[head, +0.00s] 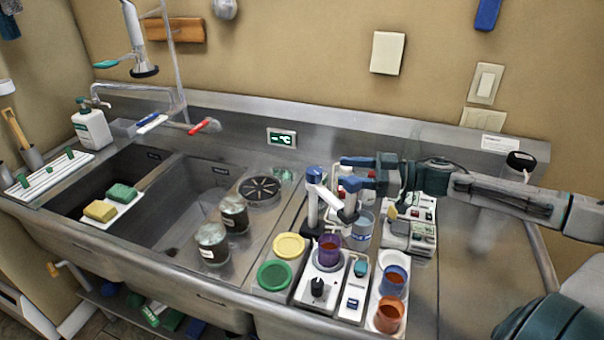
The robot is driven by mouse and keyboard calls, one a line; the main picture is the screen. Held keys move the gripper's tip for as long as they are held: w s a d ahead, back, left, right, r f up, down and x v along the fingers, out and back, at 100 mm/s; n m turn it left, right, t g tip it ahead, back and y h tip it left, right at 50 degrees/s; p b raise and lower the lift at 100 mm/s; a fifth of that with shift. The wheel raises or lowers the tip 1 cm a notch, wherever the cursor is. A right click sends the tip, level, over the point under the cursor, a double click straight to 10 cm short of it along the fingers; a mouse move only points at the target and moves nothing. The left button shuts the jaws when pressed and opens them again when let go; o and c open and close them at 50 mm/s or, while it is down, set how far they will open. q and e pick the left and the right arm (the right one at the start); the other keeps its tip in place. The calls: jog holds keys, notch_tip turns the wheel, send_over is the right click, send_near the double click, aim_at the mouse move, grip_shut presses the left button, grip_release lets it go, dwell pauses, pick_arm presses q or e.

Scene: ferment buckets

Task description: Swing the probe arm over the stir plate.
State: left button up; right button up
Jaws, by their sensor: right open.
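The stir plate (317,288) is a white box with a black knob on the counter right of the sink. A purple-tinted beaker with reddish liquid (328,250) stands on it. Behind it rises a white post with a blue cap (314,174). My left gripper is out of view.
Yellow (289,246) and green (274,275) lids lie left of the stir plate. A clear beaker (362,228) and small devices (410,235) stand behind. Two jars (212,243) stand further left.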

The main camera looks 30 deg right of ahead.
aim_at(315, 170)
jog(key=shift+m+t, duration=0.3)
jog(key=shift+m, duration=0.1)
jog(key=x, duration=0.5)
jog(key=f+x, duration=0.1)
jog(key=x, duration=0.2)
jog(key=shift+w+f, duration=0.1)
jog(key=shift+w, duration=0.25)
jog(key=shift+x, duration=1)
jog(key=shift+f, duration=0.15)
jog(key=c, duration=1.2)
jog(key=shift+w+d, duration=0.1)
grip_shut()
